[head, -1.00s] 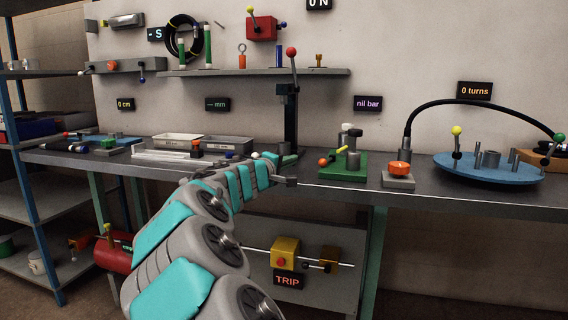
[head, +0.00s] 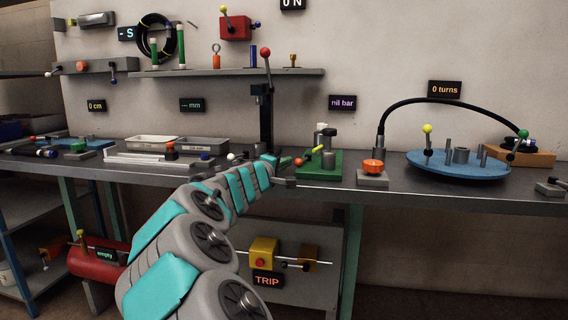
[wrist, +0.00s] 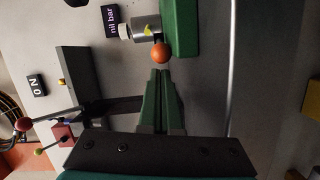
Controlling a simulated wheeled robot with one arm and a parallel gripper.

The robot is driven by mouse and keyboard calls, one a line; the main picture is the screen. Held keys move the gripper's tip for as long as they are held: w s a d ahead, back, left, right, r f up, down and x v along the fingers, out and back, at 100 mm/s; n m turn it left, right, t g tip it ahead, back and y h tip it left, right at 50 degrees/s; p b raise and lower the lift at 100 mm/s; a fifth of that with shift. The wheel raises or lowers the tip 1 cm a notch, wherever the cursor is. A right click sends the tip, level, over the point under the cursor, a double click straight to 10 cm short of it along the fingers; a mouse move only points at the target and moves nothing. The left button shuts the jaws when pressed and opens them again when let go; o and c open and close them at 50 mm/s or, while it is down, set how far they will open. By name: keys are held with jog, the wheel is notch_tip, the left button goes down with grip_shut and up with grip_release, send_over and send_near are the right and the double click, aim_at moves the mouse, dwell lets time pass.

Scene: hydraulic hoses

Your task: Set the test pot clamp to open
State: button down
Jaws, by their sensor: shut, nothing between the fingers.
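The test pot appears to be the grey cylinder (head: 329,160) on a green base (head: 322,173) on the bench, below the "nil bar" display. Its clamp handle appears to be the lever with an orange ball (head: 298,162) at the left and a yellow part (head: 311,153) behind it. In the wrist view the orange ball (wrist: 161,53) lies just past the fingertips of my gripper (wrist: 160,73), beside the green base (wrist: 181,25). My fingers are shut with nothing between them. Whether they touch the ball is unclear. The head view hides most of the fingers.
A black post with a red-ball lever (head: 266,90) stands just behind my gripper. A grey block with an orange knob (head: 373,168) is right of the green base, then a blue round plate (head: 458,165) with posts. Trays (head: 201,148) lie left. The "nil bar" display (head: 342,102) hangs above.

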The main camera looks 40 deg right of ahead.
jog(key=shift+f, duration=0.1)
jog(key=shift+s+d+f+b, duration=0.1)
jog(key=shift+s+b, duration=0.05)
jog(key=shift+b, duration=0.45)
jog(key=s+n+t+b, duration=0.1)
jog(key=b, duration=0.2)
jog(key=shift+s+d+f+t+y, duration=0.1)
jog(key=shift+s+d+t+y, duration=0.05)
jog(key=shift+t+y, duration=0.2)
jog(key=shift+s+d+r+b, duration=0.1)
jog(key=shift+s+r+b, duration=0.15)
jog(key=shift+s+b, duration=0.2)
jog(key=shift+w, duration=0.1)
jog(key=w+a, duration=0.1)
jog(key=w+a+r+p, duration=0.1)
jog(key=a, duration=0.1)
jog(key=shift+w+a, duration=0.25)
jog(key=shift+a, duration=0.05)
jog(key=s+v, duration=0.1)
jog(key=v, duration=0.8)
jog(key=shift+s, duration=0.3)
jog(key=shift+d, duration=0.1)
